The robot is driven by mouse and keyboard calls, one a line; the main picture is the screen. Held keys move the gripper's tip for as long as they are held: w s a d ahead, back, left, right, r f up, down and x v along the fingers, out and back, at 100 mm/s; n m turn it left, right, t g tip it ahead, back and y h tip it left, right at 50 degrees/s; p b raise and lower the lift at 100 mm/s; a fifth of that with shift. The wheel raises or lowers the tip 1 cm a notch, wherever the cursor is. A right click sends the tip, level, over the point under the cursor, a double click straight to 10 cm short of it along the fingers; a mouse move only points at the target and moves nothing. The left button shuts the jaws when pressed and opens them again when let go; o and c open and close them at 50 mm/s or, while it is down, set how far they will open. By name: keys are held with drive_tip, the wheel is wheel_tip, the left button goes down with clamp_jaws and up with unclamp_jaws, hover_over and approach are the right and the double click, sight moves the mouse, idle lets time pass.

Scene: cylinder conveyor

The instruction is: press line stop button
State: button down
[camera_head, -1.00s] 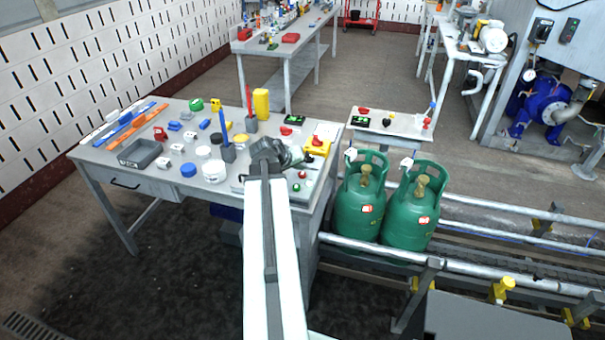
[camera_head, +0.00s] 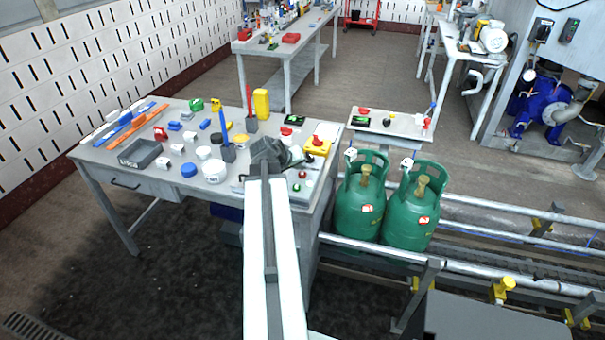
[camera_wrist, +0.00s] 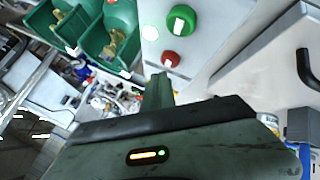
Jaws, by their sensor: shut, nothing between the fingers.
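A pale control panel (camera_wrist: 205,45) fills the upper middle of the wrist view. It carries a red round button (camera_wrist: 170,58), a green round button (camera_wrist: 180,17) and a lit whitish-green lamp (camera_wrist: 150,33). My gripper (camera_wrist: 160,84) is shut and empty. Its tip shows just below the red button in the wrist picture, and I cannot tell whether they touch. In the head view my gripper (camera_head: 297,159) is over the workbench's right end.
A yellow box with a red mushroom button (camera_head: 317,143) stands behind my gripper on the workbench (camera_head: 100,158). Two green gas cylinders (camera_head: 360,212) stand on the conveyor (camera_head: 460,266) at the right. Several small parts and tubs cover the bench to the left.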

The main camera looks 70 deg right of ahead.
sight(301, 175)
drive_tip(key=shift+f, duration=0.1)
drive_tip(key=shift+f+b, duration=0.3)
drive_tip(key=shift+b, duration=0.1)
drive_tip(key=shift+f+b, duration=0.5)
idle(0.6)
drive_tip(key=shift+r, duration=0.1)
drive_tip(key=shift+r+p, duration=0.8)
drive_tip(key=shift+p, duration=0.1)
drive_tip(key=shift+r, duration=0.1)
wheel_tip(301, 175, up, 5)
drive_tip(key=p, duration=0.5)
idle(0.5)
